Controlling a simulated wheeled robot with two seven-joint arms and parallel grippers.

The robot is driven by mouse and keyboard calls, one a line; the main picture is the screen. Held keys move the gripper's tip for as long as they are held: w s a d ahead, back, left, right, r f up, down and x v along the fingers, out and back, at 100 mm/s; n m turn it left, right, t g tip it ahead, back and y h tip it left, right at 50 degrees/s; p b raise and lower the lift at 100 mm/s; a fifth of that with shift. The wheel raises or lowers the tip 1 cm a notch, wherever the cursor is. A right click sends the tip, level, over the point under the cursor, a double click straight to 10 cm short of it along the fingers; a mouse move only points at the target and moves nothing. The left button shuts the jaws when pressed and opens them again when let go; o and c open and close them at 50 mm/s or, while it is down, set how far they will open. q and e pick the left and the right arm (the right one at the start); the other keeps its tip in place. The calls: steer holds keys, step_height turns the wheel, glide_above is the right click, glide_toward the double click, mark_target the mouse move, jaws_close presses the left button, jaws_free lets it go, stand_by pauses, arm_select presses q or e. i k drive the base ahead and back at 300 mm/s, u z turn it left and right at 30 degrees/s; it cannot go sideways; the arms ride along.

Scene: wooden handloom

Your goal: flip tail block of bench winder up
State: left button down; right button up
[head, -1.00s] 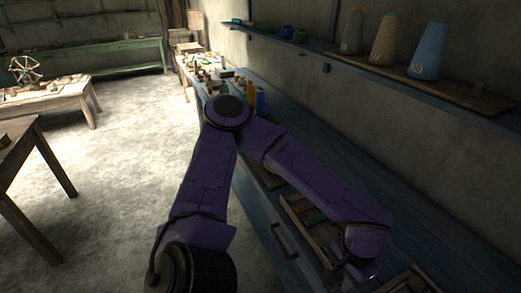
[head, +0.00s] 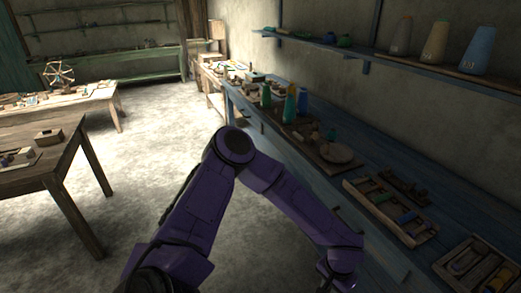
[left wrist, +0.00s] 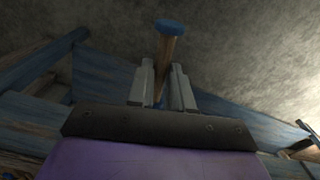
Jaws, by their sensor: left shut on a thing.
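My left arm reaches in at the bottom of the head view, its wrist end low in front of the blue bench (head: 375,258). The gripper itself is not clear there. In the left wrist view my left gripper (left wrist: 162,68) is shut on a wooden rod with a blue round end (left wrist: 169,27). The rod sticks out past the fingertips. A wooden board with a pale round disc (head: 337,153) and small upright parts lies on the bench. I cannot tell for certain which piece is the bench winder or its tail block. My right gripper is not in view.
A divided wooden tray (head: 392,213) with coloured spools and another tray (head: 478,268) lie on the bench at right. Green and blue bottles (head: 290,104) stand farther back. Yarn cones (head: 435,42) stand on the wall shelf. A wooden table (head: 35,165) stands left; the floor between is clear.

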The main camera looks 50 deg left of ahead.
mark_target(295, 123)
steer(key=u, duration=0.85)
steer(key=k, duration=1.1)
steer(key=u, duration=1.25)
steer(key=i, duration=2.75)
steer(key=z, duration=0.85)
